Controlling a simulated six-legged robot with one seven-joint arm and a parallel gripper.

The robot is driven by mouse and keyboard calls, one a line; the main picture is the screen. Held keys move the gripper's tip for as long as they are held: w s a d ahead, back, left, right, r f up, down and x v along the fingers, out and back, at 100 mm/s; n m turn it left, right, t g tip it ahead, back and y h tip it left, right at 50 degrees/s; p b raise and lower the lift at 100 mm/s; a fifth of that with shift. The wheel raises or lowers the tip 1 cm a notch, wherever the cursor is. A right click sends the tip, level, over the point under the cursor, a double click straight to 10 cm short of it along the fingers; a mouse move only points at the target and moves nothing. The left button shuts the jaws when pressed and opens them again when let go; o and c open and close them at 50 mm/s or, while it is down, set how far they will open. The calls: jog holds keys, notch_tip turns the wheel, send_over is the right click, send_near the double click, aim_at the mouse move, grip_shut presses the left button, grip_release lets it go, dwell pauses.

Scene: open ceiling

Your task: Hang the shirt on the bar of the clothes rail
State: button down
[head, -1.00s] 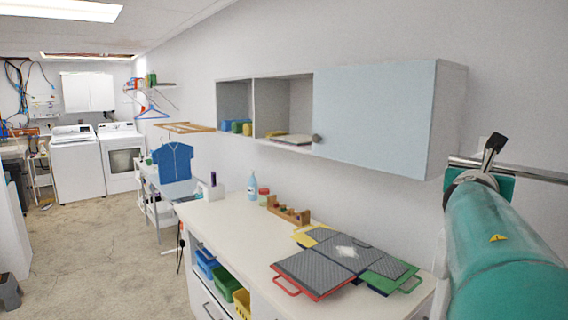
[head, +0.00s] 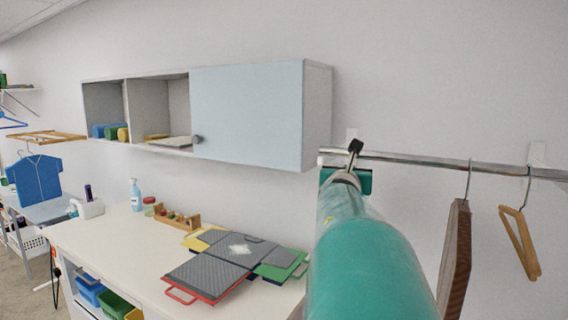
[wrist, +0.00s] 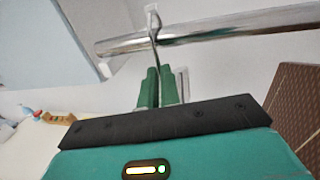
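The bar (head: 425,160) of the clothes rail runs along the right wall; it also crosses the top of the wrist view (wrist: 220,34). My gripper (wrist: 158,72) is just below it, its two green fingers close together around a thin metal hook (wrist: 154,28). The hook rises between the fingers and overlaps the bar; I cannot tell whether it rests on it. Whatever hangs below the hook is hidden behind my gripper and arm. In the head view my gripper (head: 347,178) is mostly hidden by my arm. A blue shirt (head: 36,180) hangs far left, away from it.
A brown board-like item (head: 456,260) and a wooden hanger (head: 522,242) hang on the bar to the right. A wall cabinet (head: 247,110) is left of the bar. The counter (head: 110,235) below holds grey-topped boards (head: 207,275) and a bottle (head: 136,196).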

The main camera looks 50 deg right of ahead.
jog(key=shift+f, duration=0.35)
jog(key=c, duration=1.5)
grip_release()
jog(key=shift+f, duration=0.1)
jog(key=shift+c, duration=0.2)
jog(key=shift+a, duration=0.1)
